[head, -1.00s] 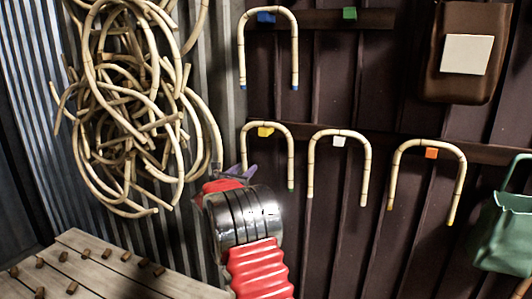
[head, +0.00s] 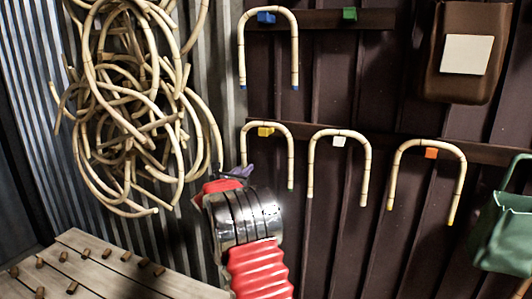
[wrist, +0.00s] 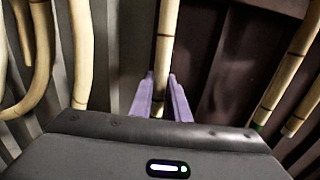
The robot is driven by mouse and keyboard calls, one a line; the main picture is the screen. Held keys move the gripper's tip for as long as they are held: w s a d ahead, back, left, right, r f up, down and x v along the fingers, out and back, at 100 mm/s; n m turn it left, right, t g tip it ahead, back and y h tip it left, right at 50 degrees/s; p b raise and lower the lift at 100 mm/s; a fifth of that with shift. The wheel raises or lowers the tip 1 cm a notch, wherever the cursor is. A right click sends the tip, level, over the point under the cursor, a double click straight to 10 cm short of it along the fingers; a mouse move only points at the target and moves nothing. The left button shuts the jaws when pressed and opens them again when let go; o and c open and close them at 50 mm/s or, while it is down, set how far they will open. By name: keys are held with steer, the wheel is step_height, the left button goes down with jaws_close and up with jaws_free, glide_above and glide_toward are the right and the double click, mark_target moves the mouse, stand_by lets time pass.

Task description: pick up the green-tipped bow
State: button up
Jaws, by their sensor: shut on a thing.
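The green-tipped bow (head: 291,160) is a pale rattan arch with dark bands, hanging on the yellow peg (head: 265,131) on the dark wall. Its right leg ends in a green tip, which also shows at the right of the wrist view (wrist: 257,126). My gripper (head: 238,171) is at the lower part of the bow's left leg. In the wrist view its purple fingers (wrist: 160,95) are shut on that leg, one on each side. The end of the left leg is hidden behind my gripper's body.
A bow hangs on the white peg (head: 339,141), close to the right, and a yellow-tipped bow on the orange peg (head: 431,153). A blue-tipped bow (head: 295,55) hangs above. The green peg (head: 350,14) is bare. Rattan coils (head: 120,110) hang at left above a pegged bench (head: 100,265).

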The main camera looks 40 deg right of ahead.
mark_target(243, 153)
jaws_close()
steer(key=shift+s+a+r, duration=0.1)
steer(key=shift+a+r, duration=0.1)
steer(key=shift+r, duration=0.25)
step_height(243, 153, up, 6)
steer(key=v, duration=1.9)
steer(key=shift+s+a, duration=0.15)
steer(key=shift+a, duration=0.1)
steer(key=shift+d, duration=0.1)
stand_by(0.5)
